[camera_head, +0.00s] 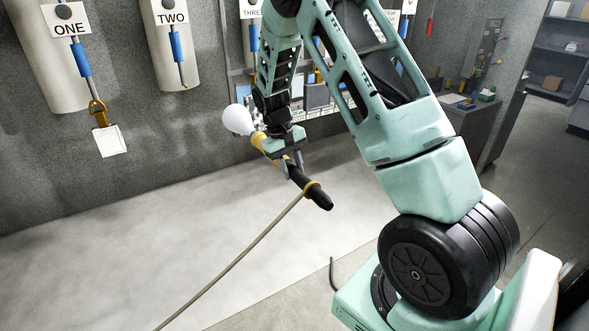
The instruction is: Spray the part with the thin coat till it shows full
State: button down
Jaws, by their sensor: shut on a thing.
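My gripper (291,166) is shut on a spray tool (318,196) near the middle of the view. The tool has a black end at lower right, a yellow body and a rounded white end (238,119) at upper left. A tan hose (235,262) runs from a yellow ring on it to the bottom edge. The tool is in the air and tilted. Behind my arm, several blue, grey and white flat panels (317,96) show on the far wall, partly covered. I cannot tell which thing is the part or how coated it is.
Pale cylinders labelled ONE (70,30) and TWO (172,17) bear blue-handled tools. A white square tag (109,140) hangs below ONE. A dark cabinet (468,125) stands at right, with shelves (553,72) beyond. The floor (130,235) at left is clear apart from the hose.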

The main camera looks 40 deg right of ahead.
jog(key=shift+w+d, duration=0.15)
jog(key=shift+w, duration=0.15)
jog(key=s+d, duration=0.3)
jog(key=d, duration=1)
jog(key=s+d+p, duration=0.1)
jog(key=s+d, duration=0.2)
jog(key=d, duration=1)
jog(key=shift+s, duration=0.2)
dwell(3.3)
jog(key=shift+a+r, duration=0.1)
jog(key=shift+r, duration=0.05)
dwell(0.7)
